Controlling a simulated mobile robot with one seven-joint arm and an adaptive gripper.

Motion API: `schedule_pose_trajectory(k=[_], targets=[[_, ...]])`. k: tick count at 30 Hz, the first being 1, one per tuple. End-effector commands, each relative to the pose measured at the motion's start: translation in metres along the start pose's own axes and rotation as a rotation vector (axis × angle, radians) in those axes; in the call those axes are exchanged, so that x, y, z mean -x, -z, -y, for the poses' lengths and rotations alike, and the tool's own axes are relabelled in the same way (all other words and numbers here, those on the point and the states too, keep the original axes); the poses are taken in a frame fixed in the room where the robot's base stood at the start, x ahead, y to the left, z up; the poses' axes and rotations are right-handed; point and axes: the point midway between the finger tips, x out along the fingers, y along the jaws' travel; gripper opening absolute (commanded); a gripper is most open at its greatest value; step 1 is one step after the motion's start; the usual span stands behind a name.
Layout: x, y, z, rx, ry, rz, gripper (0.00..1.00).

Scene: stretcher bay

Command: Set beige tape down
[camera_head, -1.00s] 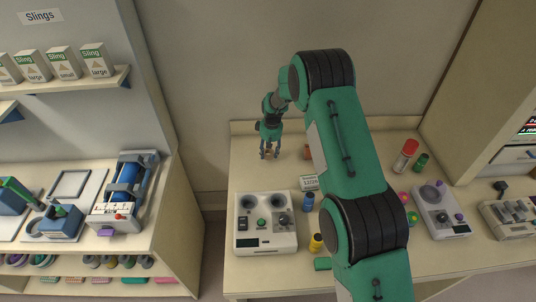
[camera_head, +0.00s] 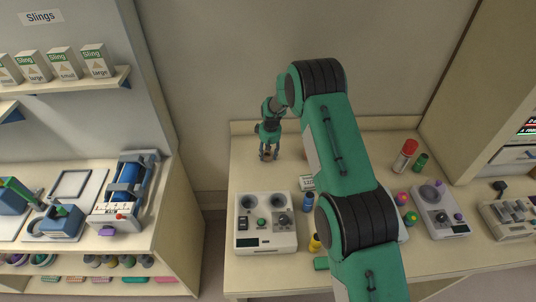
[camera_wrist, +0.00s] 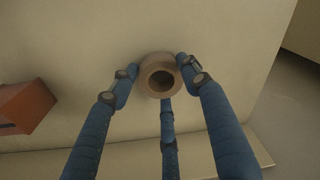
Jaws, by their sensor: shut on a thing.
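The beige tape (camera_wrist: 146,82) is a ring-shaped roll, seen end-on in the wrist view with its dark hole facing the camera. My gripper (camera_wrist: 159,84) has blue fingers closed around its rim from the sides and from the near side. In the head view my gripper (camera_head: 268,156) points down at the back left of the bench (camera_head: 245,172), close to the top. The tape is small and mostly hidden by the fingers there. I cannot tell whether the tape touches the bench top.
An orange-brown block (camera_wrist: 25,106) stands left of the tape in the wrist view. A white device with dials (camera_head: 265,240) sits in front of the gripper. Blue (camera_head: 308,201) and yellow (camera_head: 315,243) containers stand nearby. Bare bench surrounds the tape.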

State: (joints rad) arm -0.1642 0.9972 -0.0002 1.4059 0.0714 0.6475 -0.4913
Motion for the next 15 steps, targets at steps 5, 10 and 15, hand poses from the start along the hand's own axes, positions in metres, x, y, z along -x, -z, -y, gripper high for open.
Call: schedule_pose_trajectory(k=[5, 10, 15], targets=[[-0.0059, -0.0007, 0.0000, 0.000, 0.000, 0.000, 0.27], [-0.0059, -0.0007, 0.0000, 0.000, 0.000, 0.000, 0.27], [-0.0089, -0.0010, 0.0000, 0.000, 0.000, 0.000, 0.27]])
